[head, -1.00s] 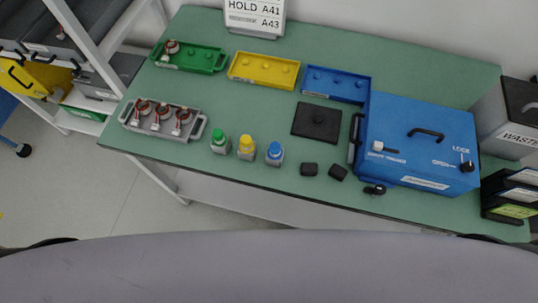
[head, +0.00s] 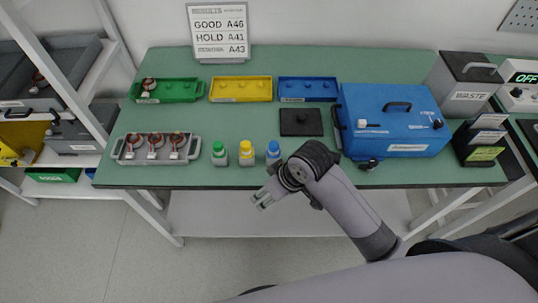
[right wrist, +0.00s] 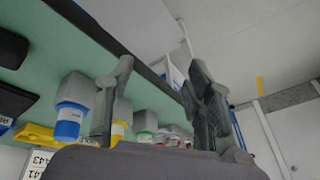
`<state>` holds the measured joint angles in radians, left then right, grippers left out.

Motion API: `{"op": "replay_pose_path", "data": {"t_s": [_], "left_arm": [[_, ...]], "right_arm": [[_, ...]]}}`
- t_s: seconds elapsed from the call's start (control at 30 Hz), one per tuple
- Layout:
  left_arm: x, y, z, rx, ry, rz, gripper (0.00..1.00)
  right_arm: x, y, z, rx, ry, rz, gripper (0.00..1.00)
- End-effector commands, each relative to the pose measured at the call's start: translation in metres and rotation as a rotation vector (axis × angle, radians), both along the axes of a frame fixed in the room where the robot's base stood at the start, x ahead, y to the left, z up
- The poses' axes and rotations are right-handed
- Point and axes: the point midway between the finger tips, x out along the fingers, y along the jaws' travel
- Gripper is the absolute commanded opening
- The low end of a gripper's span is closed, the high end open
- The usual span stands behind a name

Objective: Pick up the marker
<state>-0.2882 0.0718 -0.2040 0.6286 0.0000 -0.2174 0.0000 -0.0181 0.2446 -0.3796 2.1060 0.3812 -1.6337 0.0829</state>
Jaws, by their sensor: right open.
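Three small grey marker bottles stand upright in a row near the table's front edge: the green-capped one (head: 219,155), the yellow-capped one (head: 246,154) and the blue-capped one (head: 273,152). I cannot tell which is the task's marker. My right gripper (head: 263,199) is open and empty, in front of the table edge, nearer to me than the bottles and apart from them. My left gripper is not in view.
A grey tray (head: 125,160) with copper stators is at left. Green (head: 184,90), yellow (head: 241,89) and blue (head: 308,89) trays lie behind. A black plate (head: 301,122) and blue tester box (head: 395,112) are at right. The table's front edge (head: 200,188) is close to my gripper.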

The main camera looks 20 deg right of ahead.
Motion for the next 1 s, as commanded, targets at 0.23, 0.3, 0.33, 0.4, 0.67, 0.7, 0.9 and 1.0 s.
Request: {"op": "replay_pose_path", "data": {"t_s": [0.23,0.3,0.33,0.4,0.67,0.7,0.9,1.0], "left_arm": [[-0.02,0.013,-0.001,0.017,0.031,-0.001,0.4],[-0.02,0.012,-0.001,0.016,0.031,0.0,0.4],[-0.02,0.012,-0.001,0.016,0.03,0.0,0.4],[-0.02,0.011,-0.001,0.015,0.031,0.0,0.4],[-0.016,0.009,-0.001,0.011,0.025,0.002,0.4],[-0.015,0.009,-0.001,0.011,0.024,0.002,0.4],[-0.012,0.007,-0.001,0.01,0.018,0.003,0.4],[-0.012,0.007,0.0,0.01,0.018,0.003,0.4]], "right_arm": [[0.039,0.017,0.041,-0.028,0.021,0.143,0.48],[0.053,0.017,0.055,-0.051,0.036,0.184,0.48],[0.058,0.016,0.062,-0.065,0.044,0.201,0.48],[0.071,0.012,0.08,-0.103,0.066,0.235,0.48],[0.11,-0.025,0.153,-0.257,0.154,0.271,0.48],[0.113,-0.031,0.163,-0.275,0.166,0.268,0.48],[0.12,-0.047,0.19,-0.319,0.2,0.255,0.48],[0.12,-0.049,0.187,-0.323,0.207,0.253,0.48]]}}
